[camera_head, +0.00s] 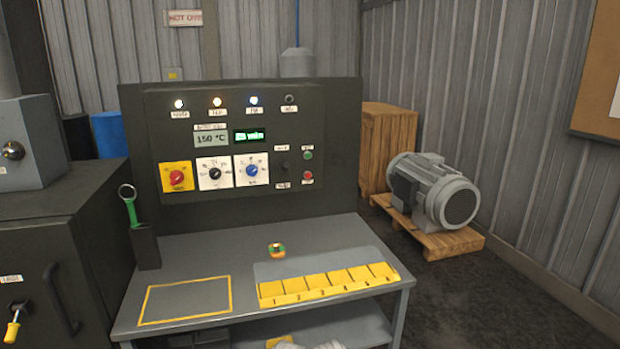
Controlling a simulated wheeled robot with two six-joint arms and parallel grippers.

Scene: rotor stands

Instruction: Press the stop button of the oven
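The oven's dark control panel (330,140) stands upright at the back of a grey bench. A small red push button (307,175) sits at its lower right, with a small label beneath that is too small to read. A green button (307,155) is just above it. A larger red knob on a yellow plate (176,177) is at the panel's left.
The bench top (205,250) carries a yellow-marked numbered tray (325,287) and a small green-orange item (277,250). A dark holder (145,246) with a green-handled tool stands at left. A motor (435,190) on a pallet is at right.

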